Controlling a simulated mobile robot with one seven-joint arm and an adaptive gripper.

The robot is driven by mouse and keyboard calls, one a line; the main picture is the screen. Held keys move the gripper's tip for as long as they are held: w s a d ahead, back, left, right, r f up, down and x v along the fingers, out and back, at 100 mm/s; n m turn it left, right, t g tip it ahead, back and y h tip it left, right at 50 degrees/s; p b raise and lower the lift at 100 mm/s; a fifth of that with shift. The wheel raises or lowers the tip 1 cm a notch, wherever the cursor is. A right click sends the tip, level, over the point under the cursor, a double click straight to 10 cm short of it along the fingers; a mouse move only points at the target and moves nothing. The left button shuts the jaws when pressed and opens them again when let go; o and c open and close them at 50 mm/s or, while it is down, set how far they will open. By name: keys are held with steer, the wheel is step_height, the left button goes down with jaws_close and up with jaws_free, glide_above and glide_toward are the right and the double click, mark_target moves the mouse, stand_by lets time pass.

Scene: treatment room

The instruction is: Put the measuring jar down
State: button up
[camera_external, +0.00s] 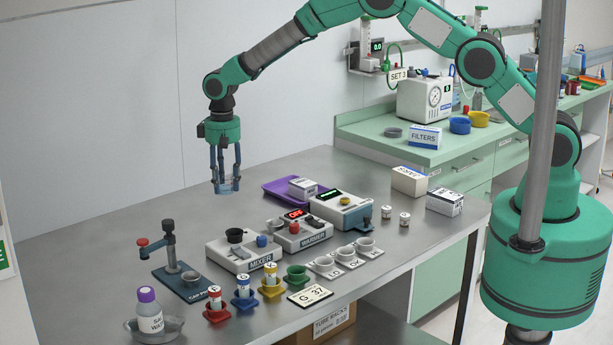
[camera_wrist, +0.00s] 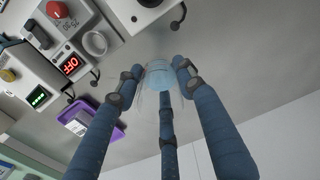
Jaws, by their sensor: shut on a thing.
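My gripper (camera_external: 226,183) has three dark blue fingers pointing down around a clear measuring jar (camera_external: 230,188). It hangs near the far edge of the grey table (camera_external: 130,215), behind the mixer. In the wrist view the fingers (camera_wrist: 160,80) close around the see-through jar (camera_wrist: 158,98), which has a pale blue round end. The jar is thin and hard to make out in the outside view. I cannot tell whether its base touches the table or hangs a little above it.
The mixer (camera_external: 243,255), the warmer (camera_external: 300,234) and a purple tray (camera_external: 275,193) stand to the right of the jar. The table's far left stretch is bare. A pale wall (camera_external: 120,100) rises behind.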

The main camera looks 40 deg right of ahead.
steer(key=w+a+f+p, duration=0.1)
steer(key=w+a, duration=0.1)
steer(key=a, duration=0.4)
steer(key=w+a+f+p, duration=0.1)
steer(key=w+a+f, duration=0.1)
steer(key=a, duration=0.5)
steer(key=shift+w+n, duration=0.4)
steer(key=shift+f, duration=3.15)
steer(key=shift+f, duration=0.15)
steer(key=shift+f, duration=1.75)
steer(key=shift+f, duration=0.15)
steer(key=o, duration=1.2)
steer(key=shift+c, duration=0.2)
